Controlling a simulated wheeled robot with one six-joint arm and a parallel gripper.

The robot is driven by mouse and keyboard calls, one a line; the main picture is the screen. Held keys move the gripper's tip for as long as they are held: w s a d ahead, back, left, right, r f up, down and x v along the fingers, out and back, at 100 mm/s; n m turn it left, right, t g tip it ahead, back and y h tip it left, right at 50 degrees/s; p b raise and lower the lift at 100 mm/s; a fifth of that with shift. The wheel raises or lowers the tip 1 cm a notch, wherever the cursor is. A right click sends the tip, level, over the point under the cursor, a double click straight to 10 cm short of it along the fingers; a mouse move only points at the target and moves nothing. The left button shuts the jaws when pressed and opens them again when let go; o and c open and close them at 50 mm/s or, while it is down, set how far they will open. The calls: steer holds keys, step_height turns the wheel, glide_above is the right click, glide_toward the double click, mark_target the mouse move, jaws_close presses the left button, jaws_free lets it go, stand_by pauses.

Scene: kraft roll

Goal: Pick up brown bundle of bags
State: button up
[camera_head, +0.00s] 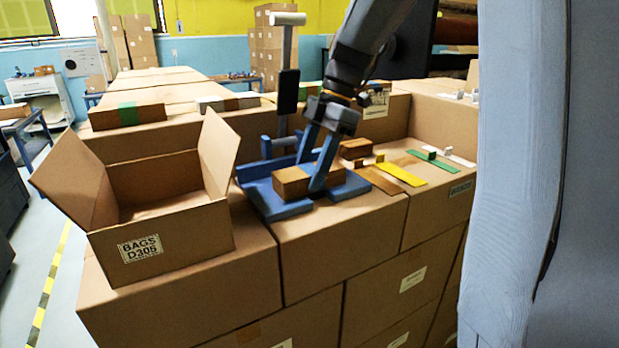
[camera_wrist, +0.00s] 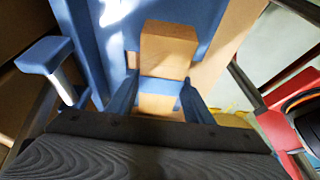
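The brown bundle of bags (camera_head: 292,182) lies on a blue fixture (camera_head: 266,199) on top of a carton. In the wrist view the bundle (camera_wrist: 168,50) is in the middle, with a blue band across it. My gripper (camera_head: 312,180) points down at it, one finger on the near side and one on the far side. In the wrist view the fingers (camera_wrist: 160,90) stand left and right of the bundle, very close to its sides. I cannot tell whether they press on it. The far finger's tip is hidden in the head view.
An open carton (camera_head: 170,240) labelled BAGS D305 stands left of the fixture. A post with a handle (camera_head: 287,90) rises behind the bundle. Yellow (camera_head: 400,174), green (camera_head: 432,160) and brown strips lie to the right. Green-banded bundle (camera_head: 127,115) lies further back.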

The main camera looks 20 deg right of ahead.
steer(key=shift+r, duration=0.15)
step_height(320, 180, up, 28)
steer(key=b, duration=0.5)
stand_by(0.3)
